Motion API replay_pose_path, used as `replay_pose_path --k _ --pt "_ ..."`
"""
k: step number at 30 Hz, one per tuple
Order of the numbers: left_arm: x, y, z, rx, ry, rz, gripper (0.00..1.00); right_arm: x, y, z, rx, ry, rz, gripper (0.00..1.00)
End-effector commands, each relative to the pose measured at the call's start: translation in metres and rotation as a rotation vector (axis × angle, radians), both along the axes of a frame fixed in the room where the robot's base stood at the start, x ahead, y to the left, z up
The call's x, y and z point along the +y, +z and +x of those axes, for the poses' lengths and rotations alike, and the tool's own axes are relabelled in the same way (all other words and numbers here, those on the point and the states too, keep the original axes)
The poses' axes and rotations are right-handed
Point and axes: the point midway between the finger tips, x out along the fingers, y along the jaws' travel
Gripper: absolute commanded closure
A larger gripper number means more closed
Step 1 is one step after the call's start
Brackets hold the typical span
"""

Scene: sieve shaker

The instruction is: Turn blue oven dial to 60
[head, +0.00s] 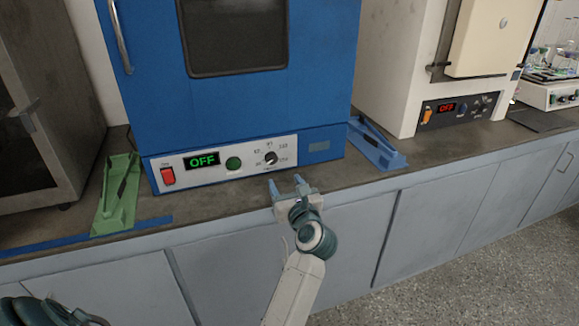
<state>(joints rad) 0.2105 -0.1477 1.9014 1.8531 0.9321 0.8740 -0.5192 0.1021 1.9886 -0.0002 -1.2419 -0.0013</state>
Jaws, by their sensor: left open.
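The blue oven (150,95) stands on the counter, its door shut. Its white control panel (215,172) carries a red switch (168,176), a display (202,160) reading OFF in green, a green round button (233,163) and a small dark dial (270,158) with printed numbers around it. The dial's exact pointer direction is too small to tell. My left gripper (286,182) is open and empty, below and slightly right of the dial in the picture, its fingers pointing toward the oven front and apart from the dial. My right gripper is not in view.
A green holder (117,195) stands left of the oven and a blue holder (376,147) right of it. A white oven (385,65), its display also reading OFF, stands further right. Blue tape (75,238) lies along the counter (215,205). The counter strip before the panel is clear.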

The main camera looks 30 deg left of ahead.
Motion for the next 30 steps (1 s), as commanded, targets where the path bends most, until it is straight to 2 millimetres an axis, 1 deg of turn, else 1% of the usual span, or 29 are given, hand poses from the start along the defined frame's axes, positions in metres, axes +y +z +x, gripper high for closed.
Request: replay_pose_path --k 5,12,18,24,30 --pt "0.012 0.003 0.010 -0.008 0.001 -0.011 0.45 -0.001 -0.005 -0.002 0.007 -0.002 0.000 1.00" --pt "0.047 0.004 0.039 -0.005 0.002 -0.007 0.45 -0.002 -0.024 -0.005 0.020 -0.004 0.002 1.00" --pt "0.071 0.002 0.060 -0.005 0.001 -0.010 0.45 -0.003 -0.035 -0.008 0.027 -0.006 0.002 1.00" --pt "0.081 0.001 0.069 -0.005 0.001 -0.010 0.45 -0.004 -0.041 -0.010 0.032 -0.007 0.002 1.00" --pt "0.082 0.001 0.070 -0.005 0.001 -0.011 0.45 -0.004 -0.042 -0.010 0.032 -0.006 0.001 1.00"
